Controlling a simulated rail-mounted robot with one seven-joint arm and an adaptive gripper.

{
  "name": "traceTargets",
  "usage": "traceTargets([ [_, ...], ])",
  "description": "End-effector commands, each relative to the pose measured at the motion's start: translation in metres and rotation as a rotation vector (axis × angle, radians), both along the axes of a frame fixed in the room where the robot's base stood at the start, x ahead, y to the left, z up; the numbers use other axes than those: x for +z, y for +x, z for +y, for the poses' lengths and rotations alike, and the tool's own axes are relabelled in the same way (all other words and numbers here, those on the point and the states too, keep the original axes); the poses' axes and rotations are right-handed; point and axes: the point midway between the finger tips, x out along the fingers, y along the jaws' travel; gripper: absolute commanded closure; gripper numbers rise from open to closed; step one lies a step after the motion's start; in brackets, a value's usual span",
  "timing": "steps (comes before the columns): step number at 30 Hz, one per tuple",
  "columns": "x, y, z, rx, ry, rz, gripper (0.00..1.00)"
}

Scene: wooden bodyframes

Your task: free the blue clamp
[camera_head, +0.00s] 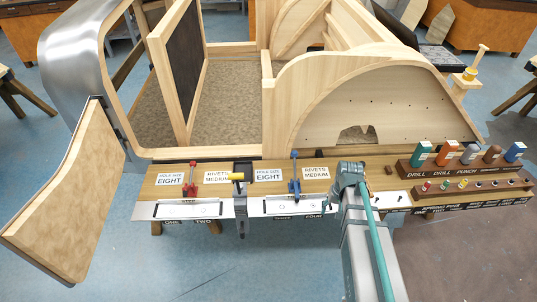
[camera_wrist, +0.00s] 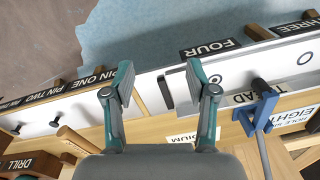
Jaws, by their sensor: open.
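The blue clamp (camera_head: 295,184) stands upright at the front edge of the wooden workbench, over the white metal strip (camera_head: 275,206) near the label FOUR. In the wrist view the blue clamp (camera_wrist: 262,112) is at the right, its dark pad on or just above the strip; contact is hard to tell. My gripper (camera_head: 350,172) is to the right of the clamp in the head view. In the wrist view my gripper (camera_wrist: 158,82) is open and empty above the bench edge, fingers apart, with the clamp outside them to the right.
A red clamp (camera_head: 192,180) and a yellow-handled tool (camera_head: 237,177) stand farther left. The wooden bodyframe (camera_head: 380,95) rises behind the bench. Open floor (camera_head: 190,262) lies in front.

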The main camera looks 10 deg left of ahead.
Motion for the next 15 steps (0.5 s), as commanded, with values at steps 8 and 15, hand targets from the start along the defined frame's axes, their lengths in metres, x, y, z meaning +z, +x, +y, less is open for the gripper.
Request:
traceTargets([
  [8,0.098,0.131,0.092,0.022,0.084,0.000,0.43],
  [15,0.171,0.176,0.149,0.044,0.132,0.014,0.43],
])
